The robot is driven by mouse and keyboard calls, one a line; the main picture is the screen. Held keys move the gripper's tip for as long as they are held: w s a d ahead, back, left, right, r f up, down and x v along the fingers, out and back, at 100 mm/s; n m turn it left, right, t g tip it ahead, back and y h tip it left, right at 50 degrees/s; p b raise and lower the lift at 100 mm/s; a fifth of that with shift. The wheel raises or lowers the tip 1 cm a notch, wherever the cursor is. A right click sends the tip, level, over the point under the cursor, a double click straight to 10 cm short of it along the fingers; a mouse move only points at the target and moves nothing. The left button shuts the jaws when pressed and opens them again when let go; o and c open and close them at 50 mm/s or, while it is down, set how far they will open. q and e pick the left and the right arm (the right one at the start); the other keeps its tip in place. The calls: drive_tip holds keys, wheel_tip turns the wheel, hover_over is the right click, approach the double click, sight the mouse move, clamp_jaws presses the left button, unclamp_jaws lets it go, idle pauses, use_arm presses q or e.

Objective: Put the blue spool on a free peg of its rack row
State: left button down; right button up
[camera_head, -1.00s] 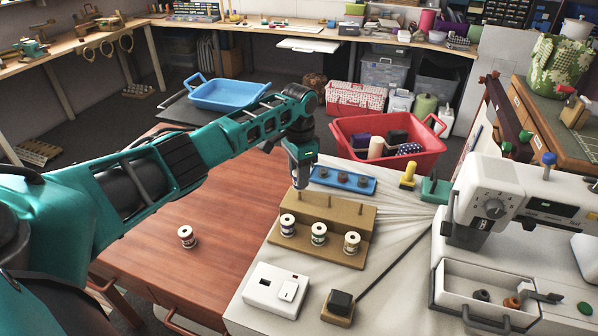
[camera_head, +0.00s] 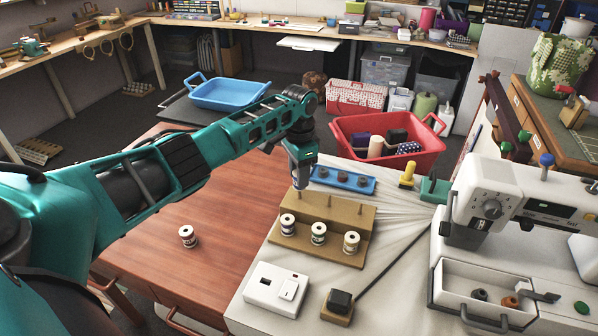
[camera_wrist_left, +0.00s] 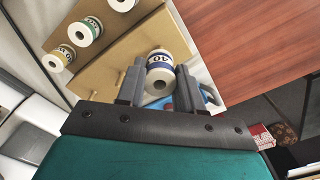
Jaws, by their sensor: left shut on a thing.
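The tan stepped rack (camera_head: 345,215) stands on the pale table. My left gripper (camera_head: 299,182) is over the left end of its raised back row. In the left wrist view the gripper (camera_wrist_left: 160,88) is shut on the blue spool (camera_wrist_left: 159,62), a white spool with a blue band. In the head view that spool cannot be made out. Whether it touches a peg is unclear. Two bare pegs, a middle one (camera_head: 328,200) and a right one (camera_head: 361,208), show on the back row. White spools (camera_head: 318,234) fill the front row. My right gripper is out of view.
A blue tray (camera_head: 355,185) with dark round pieces lies just behind the rack. A lone white spool (camera_head: 187,236) stands on the red-brown table (camera_head: 190,275). A white switch box (camera_head: 262,290) and the sewing machine (camera_head: 500,195) flank the rack's front and right.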

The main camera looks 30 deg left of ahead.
use_arm(q)
drive_tip(key=shift+f+b, duration=1.05)
drive_tip(key=shift+f, duration=0.95)
drive_tip(key=c, duration=0.6)
unclamp_jaws()
drive_tip(key=shift+c, duration=0.2)
drive_tip(key=shift+r, duration=0.1)
wheel_tip(320, 180, up, 13)
drive_tip(key=p, duration=0.1)
drive_tip(key=shift+s+f, duration=0.1)
drive_tip(key=shift+f, duration=0.1)
